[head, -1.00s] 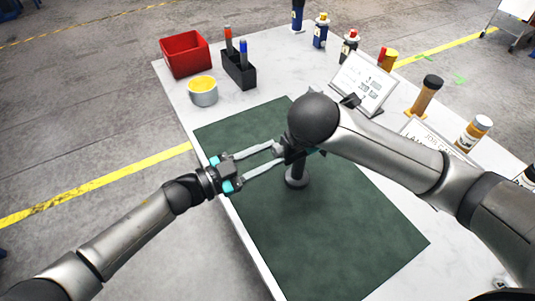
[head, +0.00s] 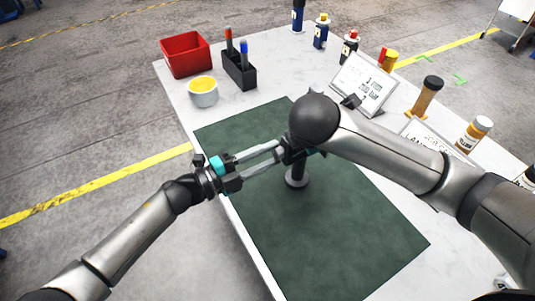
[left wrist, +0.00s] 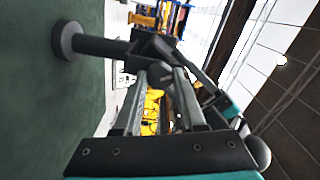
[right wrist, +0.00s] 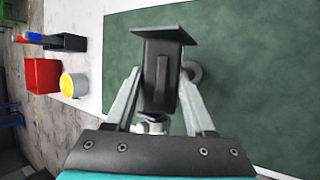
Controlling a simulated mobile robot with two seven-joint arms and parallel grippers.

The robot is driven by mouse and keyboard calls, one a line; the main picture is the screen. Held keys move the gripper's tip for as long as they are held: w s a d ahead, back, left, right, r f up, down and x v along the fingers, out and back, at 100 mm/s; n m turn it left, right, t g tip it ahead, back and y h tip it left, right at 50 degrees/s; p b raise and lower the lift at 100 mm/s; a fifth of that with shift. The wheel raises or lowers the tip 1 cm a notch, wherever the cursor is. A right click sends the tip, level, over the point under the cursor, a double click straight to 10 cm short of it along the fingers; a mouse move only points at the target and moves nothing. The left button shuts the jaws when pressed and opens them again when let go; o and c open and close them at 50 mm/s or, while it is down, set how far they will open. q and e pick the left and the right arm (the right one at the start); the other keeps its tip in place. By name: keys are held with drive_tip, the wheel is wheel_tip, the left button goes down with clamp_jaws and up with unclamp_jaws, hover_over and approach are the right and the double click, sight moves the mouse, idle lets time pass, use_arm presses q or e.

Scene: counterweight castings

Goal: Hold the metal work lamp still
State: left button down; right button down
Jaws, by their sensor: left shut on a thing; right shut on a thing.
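The metal work lamp (head: 297,180) stands upright on the green mat, its round dark base and short post showing in the head view. In the left wrist view its base and post (left wrist: 98,46) lie sideways in the picture. The dark lamp head (right wrist: 161,75) fills the middle of the right wrist view. My left gripper (head: 281,149) is shut on the lamp at its upper part, where a small grey round piece sits between the fingertips. My right gripper (right wrist: 160,85) is shut on the lamp head. In the head view my right arm hides most of the lamp's top.
The green mat (head: 340,235) is otherwise clear. A red bin (head: 185,55), a yellow-filled cup (head: 203,92) and a black marker holder (head: 239,70) stand at the back left. A framed sign (head: 364,84) and several bottles line the right side.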

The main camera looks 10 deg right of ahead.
use_arm(q)
drive_tip(key=m, duration=0.4)
drive_tip(key=shift+m, duration=0.3)
idle(0.3)
drive_tip(key=shift+c, duration=2.4)
unclamp_jaws()
drive_tip(key=v, duration=1.2)
drive_tip(key=shift+r, duration=0.1)
